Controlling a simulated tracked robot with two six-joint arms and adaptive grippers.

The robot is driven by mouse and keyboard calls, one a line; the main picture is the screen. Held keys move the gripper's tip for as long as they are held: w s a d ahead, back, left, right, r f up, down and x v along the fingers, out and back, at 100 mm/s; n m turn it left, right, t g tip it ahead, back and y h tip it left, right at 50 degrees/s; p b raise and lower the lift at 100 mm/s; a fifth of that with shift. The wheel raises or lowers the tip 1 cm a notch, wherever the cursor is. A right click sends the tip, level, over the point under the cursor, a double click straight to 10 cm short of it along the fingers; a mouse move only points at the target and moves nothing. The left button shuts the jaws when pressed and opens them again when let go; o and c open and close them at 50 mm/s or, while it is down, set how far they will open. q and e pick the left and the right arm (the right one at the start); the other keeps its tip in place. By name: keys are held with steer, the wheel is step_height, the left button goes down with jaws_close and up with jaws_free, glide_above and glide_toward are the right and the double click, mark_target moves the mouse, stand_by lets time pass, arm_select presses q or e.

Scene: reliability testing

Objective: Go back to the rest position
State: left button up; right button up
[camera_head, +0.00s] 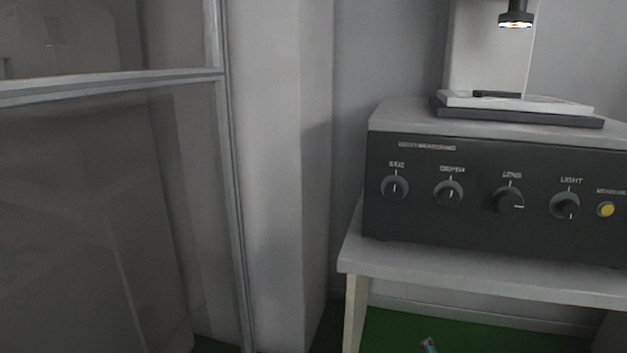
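Neither of my grippers shows in the head view. A dark control box (480,222) with a light grey top stands on a pale table (470,276) at the right. Its front has several black knobs, among them the size knob (394,188), the lens knob (509,201) and the light knob (564,205). A yellow button (606,209) sits at the far right of the panel. On top of the box stands a white microscope-like device (487,50) with a lit lens (515,20) over a flat stage (515,101).
A metal-framed glass panel (90,210) fills the left. A pale wall column (275,150) stands between it and the table. The floor (400,335) under the table is green, with a small bluish object (428,346) at the bottom edge.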

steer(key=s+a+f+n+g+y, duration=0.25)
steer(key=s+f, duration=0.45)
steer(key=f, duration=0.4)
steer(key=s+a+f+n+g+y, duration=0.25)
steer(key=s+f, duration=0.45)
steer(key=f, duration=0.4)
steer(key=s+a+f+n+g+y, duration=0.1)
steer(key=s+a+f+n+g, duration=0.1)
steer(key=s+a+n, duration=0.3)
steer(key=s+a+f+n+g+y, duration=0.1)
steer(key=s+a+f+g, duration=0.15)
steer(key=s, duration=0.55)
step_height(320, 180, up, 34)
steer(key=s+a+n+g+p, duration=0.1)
steer(key=p, duration=3.2)
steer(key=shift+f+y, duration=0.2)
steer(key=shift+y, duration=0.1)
